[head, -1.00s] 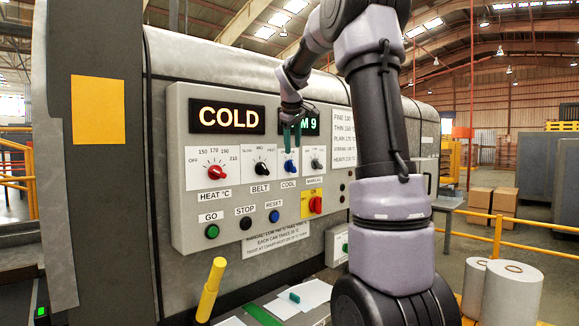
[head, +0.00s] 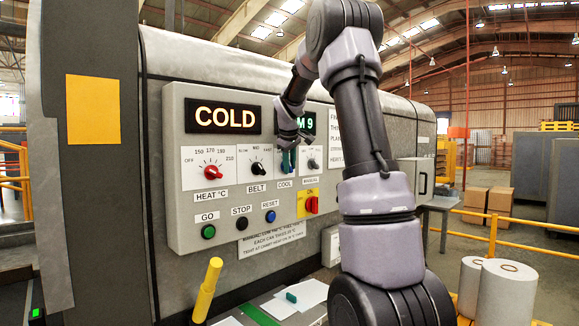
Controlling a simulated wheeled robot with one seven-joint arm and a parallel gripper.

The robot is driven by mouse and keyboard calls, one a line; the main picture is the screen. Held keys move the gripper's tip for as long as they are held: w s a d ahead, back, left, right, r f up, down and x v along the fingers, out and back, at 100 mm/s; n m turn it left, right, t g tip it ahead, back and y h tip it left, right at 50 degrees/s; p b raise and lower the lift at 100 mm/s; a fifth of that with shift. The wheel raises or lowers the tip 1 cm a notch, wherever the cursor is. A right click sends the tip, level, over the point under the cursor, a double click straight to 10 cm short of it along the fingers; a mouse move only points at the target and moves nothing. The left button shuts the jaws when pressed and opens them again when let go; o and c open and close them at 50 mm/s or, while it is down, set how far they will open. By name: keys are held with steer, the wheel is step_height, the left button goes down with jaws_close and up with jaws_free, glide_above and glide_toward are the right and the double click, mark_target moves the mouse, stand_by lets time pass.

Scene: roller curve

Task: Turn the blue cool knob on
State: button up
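The control panel (head: 216,255) carries a row of knobs. Whether the fingers touch or clasp the knob cannot be told.
The red heat knob (head: 212,172) and black belt knob (head: 257,168) are to the left, the manual knob (head: 312,164) close on the right. Below are the green GO (head: 208,232), black STOP (head: 242,224) and blue RESET (head: 271,216) buttons. The display (head: 226,117) reads COLD.

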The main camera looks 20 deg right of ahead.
jaws_close()
steer(key=shift+w+d+m+g+y, duration=0.15)
steer(key=shift+g+y, duration=0.1)
steer(key=shift+y, duration=0.3)
steer(key=shift+s+d+m+g+y, duration=0.15)
steer(key=shift+g+y, duration=0.1)
steer(key=shift+y, duration=0.3)
steer(key=g+y, duration=0.1)
steer(key=y, duration=0.2)
steer(key=shift+w+r+m, duration=0.1)
steer(key=shift+w+m, duration=0.05)
steer(key=shift+m, duration=0.15)
steer(key=shift+m+g+y, duration=0.4)
steer(key=shift+g+y, duration=0.2)
steer(key=shift+y, duration=1.2)
steer(key=o, duration=0.6)
jaws_free()
